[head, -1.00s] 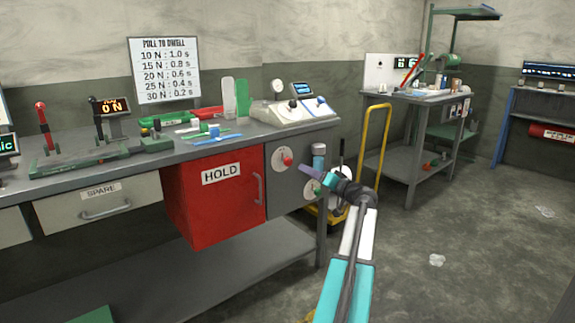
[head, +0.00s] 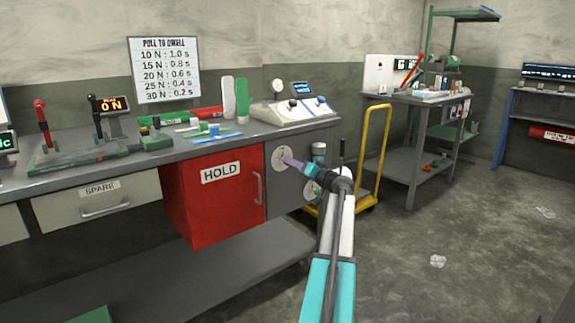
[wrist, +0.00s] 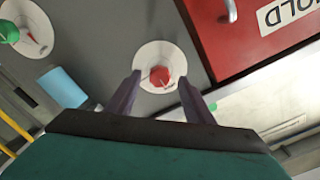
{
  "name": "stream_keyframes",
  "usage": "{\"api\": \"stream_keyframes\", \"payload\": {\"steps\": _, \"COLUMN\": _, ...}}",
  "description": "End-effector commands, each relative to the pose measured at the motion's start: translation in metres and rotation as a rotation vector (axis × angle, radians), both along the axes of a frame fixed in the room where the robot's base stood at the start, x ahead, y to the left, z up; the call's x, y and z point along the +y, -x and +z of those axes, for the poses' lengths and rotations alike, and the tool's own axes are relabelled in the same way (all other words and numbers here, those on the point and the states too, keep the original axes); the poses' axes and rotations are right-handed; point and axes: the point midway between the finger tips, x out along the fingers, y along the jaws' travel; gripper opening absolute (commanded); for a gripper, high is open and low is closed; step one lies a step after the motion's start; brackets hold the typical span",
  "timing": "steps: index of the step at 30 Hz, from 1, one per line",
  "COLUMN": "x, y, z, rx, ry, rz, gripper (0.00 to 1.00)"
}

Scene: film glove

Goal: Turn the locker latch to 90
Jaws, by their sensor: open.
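The red HOLD locker (head: 215,205) hangs under the bench, with a grey panel (head: 285,205) on its right side. The panel carries a red knob on a round white dial (head: 275,153); in the wrist view the red knob (wrist: 160,75) is plain, with a pointer mark above it on the dial. My gripper (wrist: 159,82) is open, its two fingers on either side of the red knob. I cannot tell whether they touch it. In the head view my gripper (head: 288,158) hides the knob. A lower green knob (wrist: 9,33) has its own dial.
The locker's grey handle (head: 258,188) is left of the panel. A blue cylinder (wrist: 62,88) shows near the panel in the wrist view. A yellow trolley (head: 375,165) stands to the right. The bench top above holds levers and a gauge console (head: 295,110). Floor at right is mostly clear.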

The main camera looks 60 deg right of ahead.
Motion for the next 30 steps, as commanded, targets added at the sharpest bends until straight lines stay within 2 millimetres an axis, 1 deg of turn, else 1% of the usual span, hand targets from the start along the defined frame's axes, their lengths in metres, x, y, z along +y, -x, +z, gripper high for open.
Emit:
{"api": "stream_keyframes", "payload": {"steps": 1, "x": -0.004, "y": -0.007, "z": -0.001, "rx": 0.0, "ry": 0.0, "rz": 0.0, "gripper": 0.48}}
{"api": "stream_keyframes", "payload": {"steps": 6, "x": -0.01, "y": -0.027, "z": -0.001, "rx": 0.001, "ry": 0.001, "rz": 0.001, "gripper": 0.48}}
{"api": "stream_keyframes", "payload": {"steps": 12, "x": -0.014, "y": -0.04, "z": -0.001, "rx": 0.001, "ry": 0.0, "rz": -0.001, "gripper": 0.48}}
{"api": "stream_keyframes", "payload": {"steps": 17, "x": -0.015, "y": -0.044, "z": 0.0, "rx": 0.001, "ry": 0.0, "rz": -0.001, "gripper": 0.48}}
{"api": "stream_keyframes", "payload": {"steps": 24, "x": -0.014, "y": -0.044, "z": 0.0, "rx": 0.0, "ry": 0.0, "rz": 0.0, "gripper": 0.48}}
{"api": "stream_keyframes", "payload": {"steps": 26, "x": -0.014, "y": -0.044, "z": 0.0, "rx": 0.0, "ry": 0.0, "rz": 0.0, "gripper": 0.39}}
{"api": "stream_keyframes", "payload": {"steps": 30, "x": -0.014, "y": -0.044, "z": 0.0, "rx": 0.0, "ry": 0.0, "rz": 0.0, "gripper": 0.16}}
